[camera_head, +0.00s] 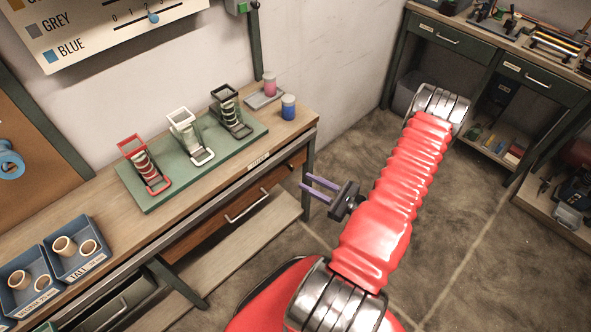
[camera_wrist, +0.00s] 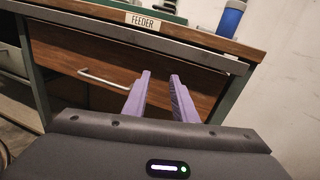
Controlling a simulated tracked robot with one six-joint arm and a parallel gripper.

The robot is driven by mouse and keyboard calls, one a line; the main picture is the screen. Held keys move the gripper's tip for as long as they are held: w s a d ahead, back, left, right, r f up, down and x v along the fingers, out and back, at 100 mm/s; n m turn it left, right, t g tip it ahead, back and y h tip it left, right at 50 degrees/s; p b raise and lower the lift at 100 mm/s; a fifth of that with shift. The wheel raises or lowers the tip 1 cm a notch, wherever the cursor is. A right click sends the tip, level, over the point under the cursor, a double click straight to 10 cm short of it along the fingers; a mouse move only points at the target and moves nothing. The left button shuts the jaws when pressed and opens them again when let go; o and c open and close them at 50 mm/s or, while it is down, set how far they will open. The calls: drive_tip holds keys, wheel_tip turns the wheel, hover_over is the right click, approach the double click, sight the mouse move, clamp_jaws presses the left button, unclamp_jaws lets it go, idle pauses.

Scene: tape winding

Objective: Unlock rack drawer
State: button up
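A brown wooden drawer (camera_head: 215,225) with a pale bar handle (camera_head: 246,205) sits under the bench top on the left. It also shows in the wrist view (camera_wrist: 150,84), under a FEEDER label (camera_wrist: 142,20). I cannot tell whether this is the rack drawer, and I make out no lock on it. My gripper (camera_head: 306,182) is to the right of the bench. Its two purple fingers are apart with nothing between them. In the wrist view my gripper (camera_wrist: 160,74) points at the right part of the drawer front, apparently without touching it.
The bench top (camera_head: 100,238) holds a green base (camera_head: 158,198) with red, white and black holders, a blue cylinder (camera_head: 289,107), a tray (camera_head: 262,98) with a pink cylinder, and blue bins (camera_head: 84,262). Another bench with green drawers (camera_head: 540,80) stands right. Floor between is clear.

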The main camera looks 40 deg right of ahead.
sight(289, 166)
drive_tip(key=s+d+f+m+h, duration=0.2)
drive_tip(key=s+f+m+h, duration=0.1)
drive_tip(key=f+h, duration=0.1)
drive_tip(key=shift+s+d+f+m+t, duration=0.2)
drive_tip(key=shift+d+f+m+t, duration=0.2)
drive_tip(key=shift+f, duration=0.05)
drive_tip(key=shift+w, duration=0.1)
drive_tip(key=w, duration=1.3)
drive_tip(key=shift+w+a, duration=0.2)
drive_tip(key=shift+w, duration=0.15)
